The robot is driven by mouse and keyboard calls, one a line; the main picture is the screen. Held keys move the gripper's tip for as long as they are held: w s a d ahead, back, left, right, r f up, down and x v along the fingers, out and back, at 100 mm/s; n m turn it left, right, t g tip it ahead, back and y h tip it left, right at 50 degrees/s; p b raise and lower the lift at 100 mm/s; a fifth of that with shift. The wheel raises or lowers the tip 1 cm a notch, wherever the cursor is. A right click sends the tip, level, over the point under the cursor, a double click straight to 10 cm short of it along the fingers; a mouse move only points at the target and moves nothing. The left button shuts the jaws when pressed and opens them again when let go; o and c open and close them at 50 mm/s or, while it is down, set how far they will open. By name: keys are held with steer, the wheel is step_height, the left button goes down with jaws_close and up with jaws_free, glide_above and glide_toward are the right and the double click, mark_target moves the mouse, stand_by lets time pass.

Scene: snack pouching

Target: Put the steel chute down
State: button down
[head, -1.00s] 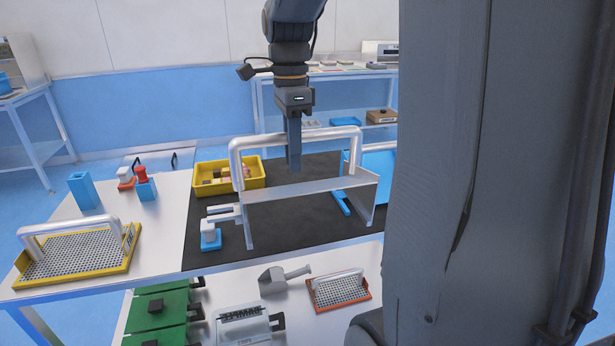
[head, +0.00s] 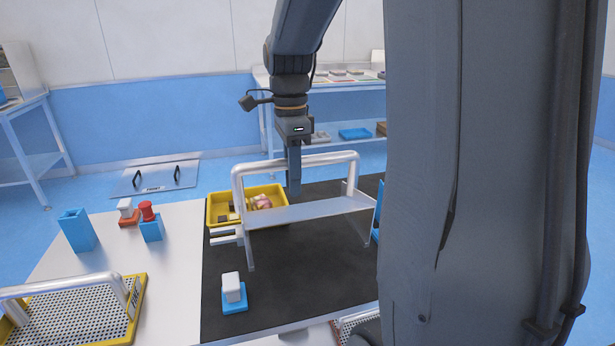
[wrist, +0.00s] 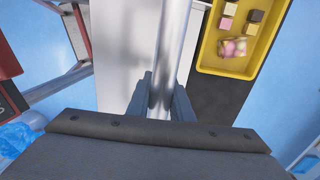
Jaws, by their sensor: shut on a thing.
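The steel chute (head: 310,211) is a bent sheet-metal plate with side legs and a tubular handle (head: 330,158). It hangs roughly level over the dark mat (head: 310,275), in front of the yellow tray. I cannot tell whether its lower edges touch the mat. My gripper (head: 294,188) is shut on the handle from above. In the wrist view my gripper (wrist: 160,100) has a finger on each side of the handle bar (wrist: 172,45). Much of the chute is hidden there by the gripper body.
The yellow tray (head: 211,210) with small snacks stands just behind the chute. A white-topped blue block (head: 233,289) is on the mat in front. A blue holder (head: 77,230), red-and-white pieces (head: 127,212) and a yellow-framed perforated rack (head: 70,300) are left. My column hides the right.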

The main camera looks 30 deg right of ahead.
mark_target(294, 209)
steer(key=shift+f+p, duration=0.3)
steer(key=shift+f, duration=2.8)
steer(key=c, duration=1.6)
jaws_free()
steer(key=shift+s+f, duration=0.1)
steer(key=shift+o, duration=0.2)
steer(key=r, duration=0.4)
steer(key=r+b, duration=0.1)
steer(key=r, duration=0.7)
steer(key=shift+w+r+b, duration=0.1)
steer(key=shift+w+b, duration=0.2)
steer(key=shift+w, duration=0.05)
